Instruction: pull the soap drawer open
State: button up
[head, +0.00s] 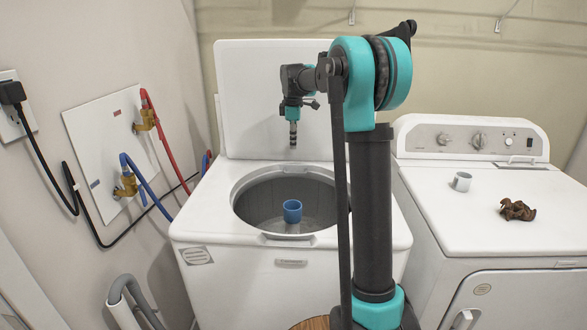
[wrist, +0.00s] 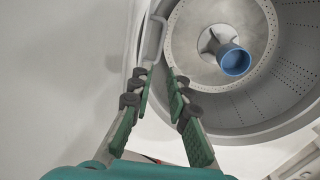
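No soap drawer can be made out for certain. A small silver handle (head: 522,160) sits at the back right of the right machine's top, below its control panel, with no open drawer visible there. A small plate or grip (head: 290,263) is on the left washer's front; I cannot tell which. My gripper (head: 293,140) hangs pointing down above the washer's open tub, well left of the silver handle. In the wrist view my gripper (wrist: 158,80) has its two green-padded fingers apart, with nothing between them.
The left washer (head: 205,225) has its lid up, and a blue cup (head: 292,211) is in its tub. The right machine (head: 470,225) carries a grey mug (head: 462,181) and a crumpled brown cloth (head: 517,210). Hoses and taps (head: 129,185) line the left wall.

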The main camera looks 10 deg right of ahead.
aim_at(294, 168)
jog(key=f, duration=0.4)
jog(key=w+f, duration=0.1)
jog(key=f, duration=0.3)
jog(key=w+f, duration=0.1)
jog(key=f, duration=0.3)
jog(key=shift+w+d+f, duration=0.1)
jog(key=shift+d+f, duration=0.1)
jog(key=shift+f, duration=0.2)
grip_shut()
